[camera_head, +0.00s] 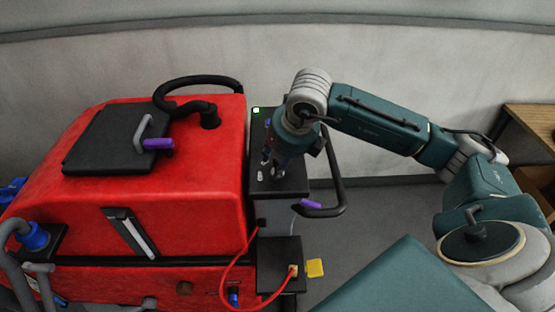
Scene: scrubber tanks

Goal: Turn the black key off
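The red scrubber (185,200) stands at the left, with a black control panel (294,183) at its right end. My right gripper (271,168) points down over this panel, with its fingertips close to the panel's surface. It is small and dark there, so I cannot tell whether its fingers are open or shut, or whether they touch anything. I cannot make out the black key; the gripper and wrist cover part of the panel. A small green light (256,110) glows at the panel's far left corner. My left gripper is not in view.
A black handle bar (338,185) with a purple grip curves out at the panel's right. A red cable (226,270) runs to a black box (277,252) with a yellow tag (315,267). A wooden shelf (530,122) stands at the right. Grey floor lies between.

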